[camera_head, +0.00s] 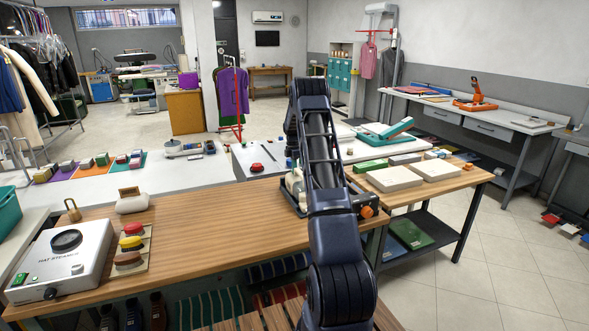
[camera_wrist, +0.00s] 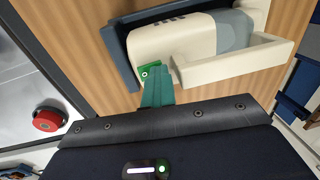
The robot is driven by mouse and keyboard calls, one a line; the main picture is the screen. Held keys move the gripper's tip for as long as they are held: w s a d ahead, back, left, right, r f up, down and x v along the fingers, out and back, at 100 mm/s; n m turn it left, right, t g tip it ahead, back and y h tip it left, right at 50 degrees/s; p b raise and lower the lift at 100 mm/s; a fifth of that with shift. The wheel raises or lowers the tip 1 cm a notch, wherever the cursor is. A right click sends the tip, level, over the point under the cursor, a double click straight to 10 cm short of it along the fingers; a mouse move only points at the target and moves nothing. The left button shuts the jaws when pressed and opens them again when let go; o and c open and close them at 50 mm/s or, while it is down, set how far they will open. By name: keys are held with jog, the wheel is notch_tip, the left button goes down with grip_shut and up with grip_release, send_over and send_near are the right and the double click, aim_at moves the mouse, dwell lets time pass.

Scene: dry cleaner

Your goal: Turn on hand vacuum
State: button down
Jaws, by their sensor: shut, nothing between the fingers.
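The hand vacuum, with a cream body (camera_wrist: 172,42), a grey-blue end and a loop-like cream handle, lies in a dark blue holder (camera_wrist: 118,62) on the wooden counter. A small green switch (camera_wrist: 149,71) with a pale round mark is on the near edge of its body. My gripper (camera_wrist: 157,78) has its teal fingers shut and empty, with the tips at the switch; I cannot tell whether they touch it. In the head view the vacuum (camera_head: 295,184) shows partly behind my arm, which hides my gripper.
The wooden counter (camera_head: 215,222) is clear left of the vacuum. A hat steamer (camera_head: 64,262) and a board with coloured knobs stand at its left end. A red button (camera_wrist: 46,120) is on a metal surface beside the counter. Pale slabs (camera_head: 395,178) lie on the right table.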

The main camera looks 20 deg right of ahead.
jog(key=shift+w, duration=0.65)
jog(key=shift+r, duration=0.25)
notch_tip(320, 180, up, 13)
jog(key=w, duration=0.1)
jog(key=shift+w+r, duration=0.2)
jog(key=shift+w, duration=0.2)
jog(key=shift+s+r, duration=0.1)
jog(key=shift+s, duration=0.3)
